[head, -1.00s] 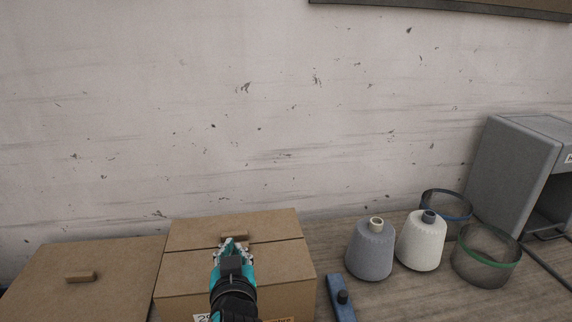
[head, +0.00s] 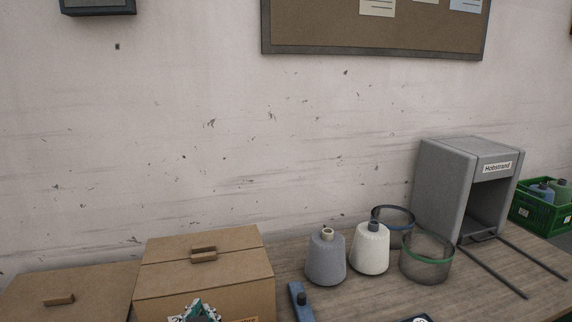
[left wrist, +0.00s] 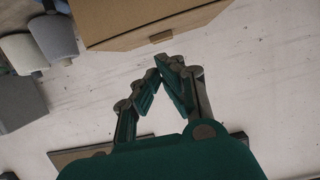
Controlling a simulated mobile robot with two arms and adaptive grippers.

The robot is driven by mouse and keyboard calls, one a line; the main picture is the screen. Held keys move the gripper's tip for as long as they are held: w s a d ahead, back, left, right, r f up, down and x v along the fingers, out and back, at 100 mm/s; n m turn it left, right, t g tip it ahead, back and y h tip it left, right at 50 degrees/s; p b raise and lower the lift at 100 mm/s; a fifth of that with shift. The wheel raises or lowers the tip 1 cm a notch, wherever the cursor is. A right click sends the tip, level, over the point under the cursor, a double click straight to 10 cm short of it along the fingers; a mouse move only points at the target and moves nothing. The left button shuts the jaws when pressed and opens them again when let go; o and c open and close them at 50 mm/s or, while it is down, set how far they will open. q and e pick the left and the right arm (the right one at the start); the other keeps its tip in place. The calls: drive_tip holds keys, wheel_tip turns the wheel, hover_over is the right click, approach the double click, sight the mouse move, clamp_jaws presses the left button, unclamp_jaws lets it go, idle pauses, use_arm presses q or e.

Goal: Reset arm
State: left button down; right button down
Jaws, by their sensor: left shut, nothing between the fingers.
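My left gripper (head: 200,310) shows at the bottom edge of the head view, in front of the middle cardboard box (head: 205,262). In the left wrist view its fingers (left wrist: 165,65) come together at the tips, shut and empty. The box, with a small handle block on its lid, also shows at the top of that view (left wrist: 130,20); a gap of wall shows between the fingertips and it. My right gripper is not in view.
A second box (head: 85,285) stands at left. A grey cone (head: 326,260), a white cone (head: 370,252), two mesh rings (head: 425,265), a blue tool (head: 299,300) and a grey machine housing (head: 445,185) stand on the wooden table (head: 365,297). A green crate (head: 540,215) is at far right.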

use_arm(q)
drive_tip(key=s+a+f+m+g+h, duration=0.1)
drive_tip(key=s+a+f+g, duration=0.2)
drive_tip(key=f, duration=0.4)
drive_tip(key=s+a+f+m+g+h, duration=0.1)
drive_tip(key=s+f+g, duration=0.1)
drive_tip(key=s+f, duration=0.45)
drive_tip(key=s+a+f+m+g+h, duration=0.1)
drive_tip(key=s+f+m+g, duration=0.15)
drive_tip(key=s+f, duration=0.35)
drive_tip(key=s+a+f+m+g+h, duration=0.1)
drive_tip(key=s+f+g, duration=0.25)
drive_tip(key=s, duration=0.45)
wheel_tip(320, 180, down, 29)
drive_tip(key=s+b, duration=0.1)
drive_tip(key=b, duration=0.1)
drive_tip(key=s+a+f+g+b, duration=0.1)
drive_tip(key=s+a+f+b, duration=0.1)
drive_tip(key=s+f, duration=1.4)
drive_tip(key=shift+s+a+f+g, duration=0.2)
drive_tip(key=shift+s+f+g, duration=0.2)
drive_tip(key=shift+f, duration=0.4)
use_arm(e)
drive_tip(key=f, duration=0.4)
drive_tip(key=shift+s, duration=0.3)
